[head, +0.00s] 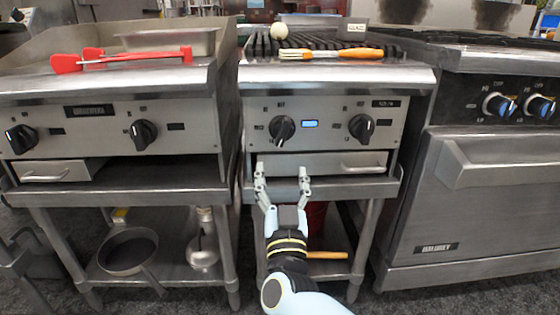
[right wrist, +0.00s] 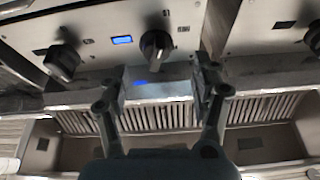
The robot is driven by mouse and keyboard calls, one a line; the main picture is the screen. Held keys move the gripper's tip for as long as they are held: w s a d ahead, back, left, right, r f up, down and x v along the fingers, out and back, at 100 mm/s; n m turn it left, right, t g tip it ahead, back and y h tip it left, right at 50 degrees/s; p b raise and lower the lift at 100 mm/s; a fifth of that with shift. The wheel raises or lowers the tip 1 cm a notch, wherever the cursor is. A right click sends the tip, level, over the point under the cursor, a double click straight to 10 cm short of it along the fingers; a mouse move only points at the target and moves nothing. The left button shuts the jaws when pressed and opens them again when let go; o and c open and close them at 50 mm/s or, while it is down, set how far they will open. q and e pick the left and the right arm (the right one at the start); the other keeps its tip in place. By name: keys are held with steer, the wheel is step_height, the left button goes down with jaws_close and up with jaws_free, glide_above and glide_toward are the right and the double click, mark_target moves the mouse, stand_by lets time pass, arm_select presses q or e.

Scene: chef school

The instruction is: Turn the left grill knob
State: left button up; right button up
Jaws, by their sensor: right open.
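The left grill knob (head: 282,129) is a round black knob on the middle grill's front panel, left of a small blue-lit display (head: 310,124). My right gripper (head: 283,178) is open and empty, with its fingers pointing up toward the panel, below the knob and in front of the drawer. The upside-down right wrist view shows the same knob (right wrist: 155,46) beyond the two spread fingers (right wrist: 158,88), roughly centred between them and apart from them. The grill's right knob (head: 361,128) shows too. My left gripper is not in view.
A griddle (head: 100,83) with two black knobs stands left, an oven (head: 480,200) with blue-ringed knobs right. An orange-handled brush (head: 330,53) and a pale round item (head: 279,30) lie on the grill. A drawer (head: 330,164) is under the panel; pans stand on the lower left shelf.

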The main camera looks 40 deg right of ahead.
mark_target(283, 142)
steer(key=shift+m+h, duration=0.3)
steer(key=shift+h, duration=0.1)
steer(key=x, duration=0.7)
steer(key=r+b+x, duration=0.1)
steer(key=x, duration=0.3)
steer(key=shift+s+d, duration=0.15)
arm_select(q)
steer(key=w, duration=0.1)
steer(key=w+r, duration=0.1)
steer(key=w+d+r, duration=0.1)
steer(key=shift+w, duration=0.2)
arm_select(e)
steer(key=c, duration=0.9)
